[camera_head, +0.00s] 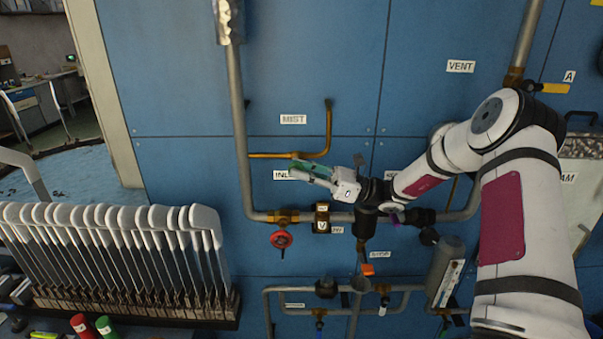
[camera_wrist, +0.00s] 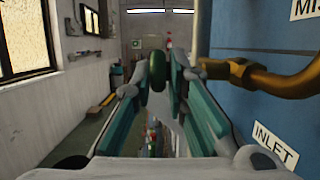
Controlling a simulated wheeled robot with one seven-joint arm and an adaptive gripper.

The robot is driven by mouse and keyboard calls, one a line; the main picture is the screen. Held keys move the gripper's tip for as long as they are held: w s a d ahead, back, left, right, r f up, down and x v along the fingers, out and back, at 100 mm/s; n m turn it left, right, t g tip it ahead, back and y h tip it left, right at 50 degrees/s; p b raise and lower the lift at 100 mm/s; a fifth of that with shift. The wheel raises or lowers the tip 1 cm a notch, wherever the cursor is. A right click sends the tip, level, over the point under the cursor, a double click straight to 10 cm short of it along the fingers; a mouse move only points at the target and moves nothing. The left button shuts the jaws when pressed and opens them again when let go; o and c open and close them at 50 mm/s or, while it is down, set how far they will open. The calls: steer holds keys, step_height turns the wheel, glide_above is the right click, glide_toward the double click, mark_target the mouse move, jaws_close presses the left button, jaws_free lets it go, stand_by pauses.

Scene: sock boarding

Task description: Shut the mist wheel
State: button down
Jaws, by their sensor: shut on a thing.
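The MIST label (camera_head: 293,119) sits on the blue wall panel above a thin bent brass pipe (camera_head: 328,125). A small dark green handwheel (camera_wrist: 157,72) shows edge-on in the wrist view, beside the end of the brass pipe (camera_wrist: 255,77). My gripper (camera_head: 294,167) reaches left in front of the pipe's lower run, above the red wheel. In the wrist view my gripper (camera_wrist: 160,70) has its teal-padded fingers on either side of the green wheel, closed on it. In the head view the fingers hide the wheel.
A red wheel (camera_head: 281,239) hangs on the grey pipe below. The INLET label (camera_wrist: 276,145) is beside my fingers. A rack of white sock boards (camera_head: 110,255) stands at lower left. More pipes and valves (camera_head: 345,290) lie below my arm.

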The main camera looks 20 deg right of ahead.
steer(key=shift+y, duration=0.3)
steer(key=c, duration=1.6)
jaws_free()
steer(key=shift+f, duration=0.1)
steer(key=s+d, duration=0.1)
steer(key=d, duration=0.3)
steer(key=s+d, duration=0.1)
steer(key=d, duration=0.3)
steer(key=s+d, duration=0.2)
steer(key=d, duration=0.2)
steer(key=shift+d+f, duration=0.2)
steer(key=shift+d, duration=0.05)
